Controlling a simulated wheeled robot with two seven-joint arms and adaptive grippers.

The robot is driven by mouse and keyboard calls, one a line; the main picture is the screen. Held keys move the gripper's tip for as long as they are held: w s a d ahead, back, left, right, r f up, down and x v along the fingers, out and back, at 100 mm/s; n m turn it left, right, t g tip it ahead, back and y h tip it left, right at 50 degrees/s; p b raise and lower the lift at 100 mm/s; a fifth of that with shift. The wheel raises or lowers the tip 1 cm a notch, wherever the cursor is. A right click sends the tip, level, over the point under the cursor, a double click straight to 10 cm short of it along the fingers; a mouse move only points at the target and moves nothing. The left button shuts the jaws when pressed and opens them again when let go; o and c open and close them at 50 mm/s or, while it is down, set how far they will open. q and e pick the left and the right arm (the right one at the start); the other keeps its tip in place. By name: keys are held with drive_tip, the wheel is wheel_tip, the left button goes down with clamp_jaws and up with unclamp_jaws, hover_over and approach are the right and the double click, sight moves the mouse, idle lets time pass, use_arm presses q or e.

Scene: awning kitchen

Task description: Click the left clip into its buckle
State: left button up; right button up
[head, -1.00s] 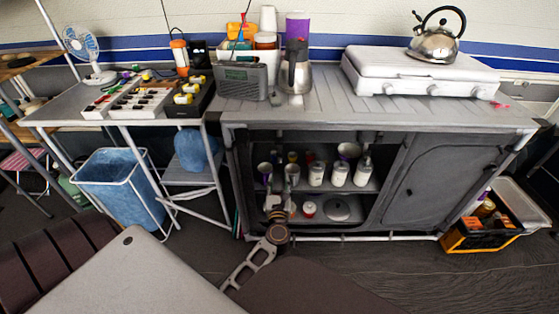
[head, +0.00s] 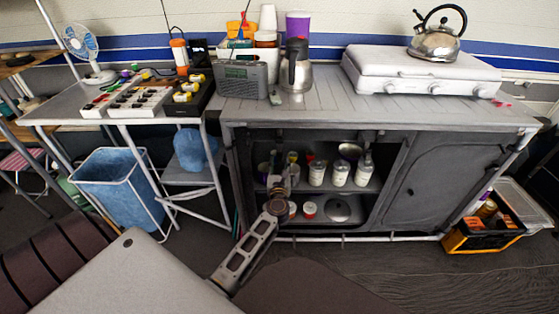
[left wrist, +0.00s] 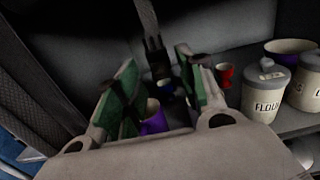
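A dark strap hangs from the top of the left wrist view and ends in a black buckle part (left wrist: 156,58). My left gripper (left wrist: 157,60) is open, with a green-padded finger on each side of this part. It does not grip the part, and I cannot tell how far beyond the fingertips it hangs. In the head view my left gripper (head: 286,172) reaches into the open left side of the grey cabinet (head: 390,150), below its top. There it hides the buckle, and I cannot make out the mating half. My right gripper is not in view.
Inside the cabinet stand white canisters (head: 340,175), also in the left wrist view (left wrist: 266,92), and a purple cup (left wrist: 153,118) lies beyond my fingers. A radio (head: 240,80) and a steel jug (head: 296,70) stand on top. A blue bin (head: 115,185) stands left.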

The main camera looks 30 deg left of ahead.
sight(280, 162)
use_arm(q)
drive_tip(key=shift+x, duration=1.55)
drive_tip(key=shift+w+a+b, duration=0.1)
drive_tip(key=shift+w+b, duration=0.15)
drive_tip(key=shift+b, duration=0.05)
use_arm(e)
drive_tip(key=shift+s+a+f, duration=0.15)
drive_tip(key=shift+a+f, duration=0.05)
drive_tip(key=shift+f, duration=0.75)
